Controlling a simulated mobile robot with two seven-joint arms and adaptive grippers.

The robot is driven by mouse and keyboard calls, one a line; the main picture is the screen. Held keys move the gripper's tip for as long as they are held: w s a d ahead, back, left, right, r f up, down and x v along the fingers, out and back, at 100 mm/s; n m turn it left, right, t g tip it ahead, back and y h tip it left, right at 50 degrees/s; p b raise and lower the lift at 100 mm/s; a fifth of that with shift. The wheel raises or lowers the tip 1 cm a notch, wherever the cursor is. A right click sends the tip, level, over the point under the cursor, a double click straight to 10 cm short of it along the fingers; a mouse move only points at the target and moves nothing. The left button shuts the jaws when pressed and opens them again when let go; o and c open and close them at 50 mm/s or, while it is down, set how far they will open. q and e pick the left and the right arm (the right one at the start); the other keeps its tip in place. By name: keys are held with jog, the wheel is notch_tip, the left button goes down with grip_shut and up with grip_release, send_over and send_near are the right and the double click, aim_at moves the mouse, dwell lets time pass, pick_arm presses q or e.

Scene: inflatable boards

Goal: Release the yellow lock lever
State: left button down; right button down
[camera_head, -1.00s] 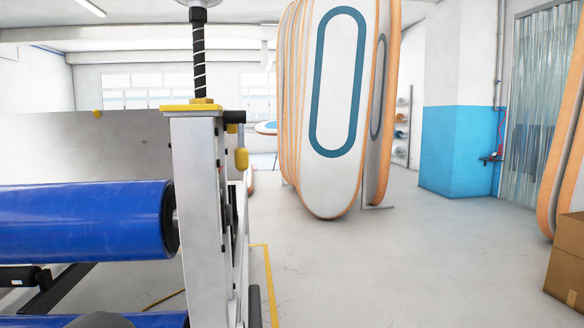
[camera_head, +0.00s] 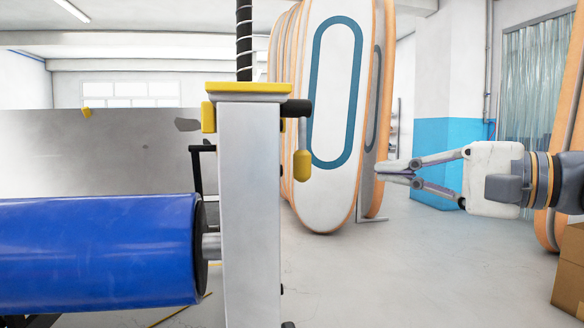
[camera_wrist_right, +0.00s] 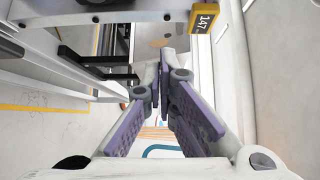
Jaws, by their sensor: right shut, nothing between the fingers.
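The yellow lock lever (camera_head: 303,165) hangs down on the right side of the upright metal post (camera_head: 250,205), below a black knob (camera_head: 297,108). My right gripper (camera_head: 380,172) points left from the right side of the head view. It is shut and empty, at about the lever's height in the picture and clearly to its right. In the right wrist view my gripper's fingers (camera_wrist_right: 162,75) are together with nothing between them. I cannot make out the lever there. My left gripper is not in view.
A blue roller (camera_head: 100,252) meets the post from the left. A yellow cap plate (camera_head: 250,88) tops the post. A yellow box reading 147 (camera_wrist_right: 203,19) shows in the wrist view. Upright boards (camera_head: 335,190) stand behind. A cardboard box (camera_head: 568,270) is at right. Floor between is clear.

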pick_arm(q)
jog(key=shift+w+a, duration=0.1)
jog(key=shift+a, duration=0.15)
pick_arm(e)
jog(key=shift+a+r, duration=0.1)
jog(key=shift+r, duration=0.1)
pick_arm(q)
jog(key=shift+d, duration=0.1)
